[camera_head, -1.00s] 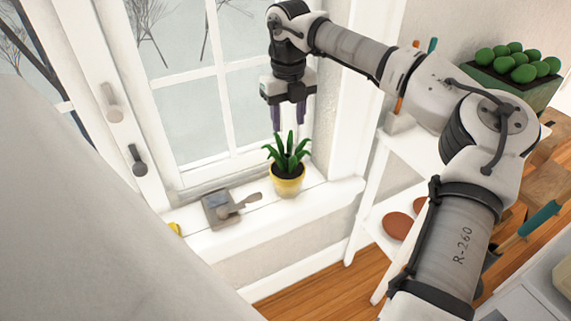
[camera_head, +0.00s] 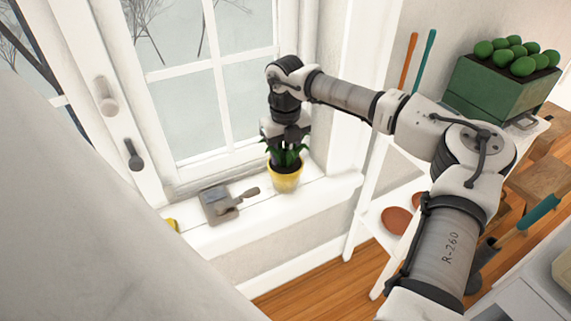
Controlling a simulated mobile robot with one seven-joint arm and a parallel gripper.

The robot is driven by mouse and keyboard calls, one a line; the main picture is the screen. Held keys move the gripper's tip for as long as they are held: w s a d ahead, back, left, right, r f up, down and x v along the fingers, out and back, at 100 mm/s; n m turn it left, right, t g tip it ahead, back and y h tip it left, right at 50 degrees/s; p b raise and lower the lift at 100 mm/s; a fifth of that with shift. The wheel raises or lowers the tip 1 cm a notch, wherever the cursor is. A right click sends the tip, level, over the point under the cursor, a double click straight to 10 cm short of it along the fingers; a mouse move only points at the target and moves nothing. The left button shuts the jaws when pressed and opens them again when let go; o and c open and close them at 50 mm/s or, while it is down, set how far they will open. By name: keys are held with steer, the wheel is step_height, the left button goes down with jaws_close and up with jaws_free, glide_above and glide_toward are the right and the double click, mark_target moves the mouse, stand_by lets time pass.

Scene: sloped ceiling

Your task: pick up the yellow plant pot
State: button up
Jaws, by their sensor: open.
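The yellow plant pot (camera_head: 286,180) stands upright on the white window sill, with a green spiky-leaved plant in it. My gripper (camera_head: 286,150) is directly above the pot, down among the leaves. Its fingers are mostly hidden by the plant and the gripper body, so whether they touch the pot cannot be seen. The gripper is open. The pot still rests on the sill.
A grey metal tool with a handle (camera_head: 222,204) lies on the sill just left of the pot. The window panes (camera_head: 195,110) are close behind. A white shelf (camera_head: 372,222) with terracotta-coloured round things (camera_head: 396,219) and a green planter (camera_head: 500,90) stands to the right.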

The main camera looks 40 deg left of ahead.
jaws_close()
steer(key=shift+r, duration=0.1)
stand_by(1.2)
